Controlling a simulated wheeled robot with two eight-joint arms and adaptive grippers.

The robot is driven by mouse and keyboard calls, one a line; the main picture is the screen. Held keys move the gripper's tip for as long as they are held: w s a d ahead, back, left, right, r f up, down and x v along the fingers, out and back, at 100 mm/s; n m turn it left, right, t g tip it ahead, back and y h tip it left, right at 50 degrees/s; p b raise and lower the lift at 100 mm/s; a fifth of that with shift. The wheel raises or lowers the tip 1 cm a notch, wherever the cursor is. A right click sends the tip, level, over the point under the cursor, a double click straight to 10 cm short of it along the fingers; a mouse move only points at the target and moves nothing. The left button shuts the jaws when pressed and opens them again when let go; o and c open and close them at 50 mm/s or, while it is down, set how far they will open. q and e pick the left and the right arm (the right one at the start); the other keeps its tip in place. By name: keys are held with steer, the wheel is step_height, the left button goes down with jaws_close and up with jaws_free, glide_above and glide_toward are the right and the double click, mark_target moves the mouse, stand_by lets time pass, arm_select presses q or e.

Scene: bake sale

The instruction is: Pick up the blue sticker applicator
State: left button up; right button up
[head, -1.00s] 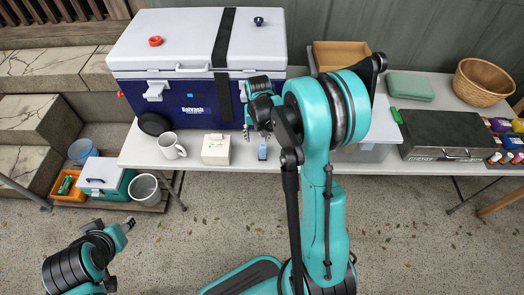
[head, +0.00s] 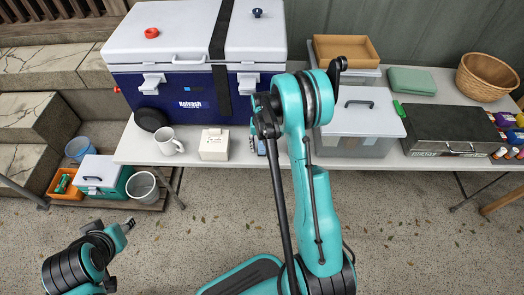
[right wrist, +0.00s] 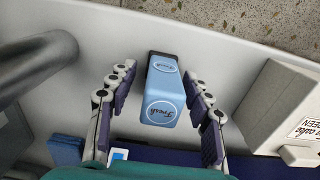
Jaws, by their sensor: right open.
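The blue sticker applicator (right wrist: 163,95), a light blue block with "Fresh" labels and a dark end, stands on the white table (right wrist: 215,60) in the right wrist view. My right gripper (right wrist: 160,74) is open, with one finger on each side of it and a visible gap on both sides. In the head view, my right arm hides most of the applicator, and the right gripper (head: 254,132) is only partly seen near the table's front edge. My left gripper (head: 128,226) hangs at the lower left, away from the table; its jaw opening is too small to judge.
A white box (head: 214,146) and a white mug (head: 168,142) stand left of the applicator. A large blue cooler (head: 190,95) is behind. A grey-lidded bin (head: 360,120) and a dark case (head: 450,130) are to the right.

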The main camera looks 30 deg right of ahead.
jaws_close()
steer(key=shift+s, duration=0.1)
steer(key=shift+a+r+p, duration=0.1)
steer(key=shift+r+p, duration=0.3)
steer(key=shift+p, duration=0.1)
step_height(320, 180, up, 7)
steer(key=p, duration=0.3)
steer(key=shift+s, duration=0.1)
steer(key=s+a, duration=0.5)
steer(key=s, duration=0.3)
steer(key=s+a+p, duration=0.1)
steer(key=s+a, duration=0.4)
steer(key=s, duration=0.3)
steer(key=shift+s+a+f+p, duration=0.15)
steer(key=shift+s+f+p, duration=0.15)
steer(key=shift+s+f, duration=0.1)
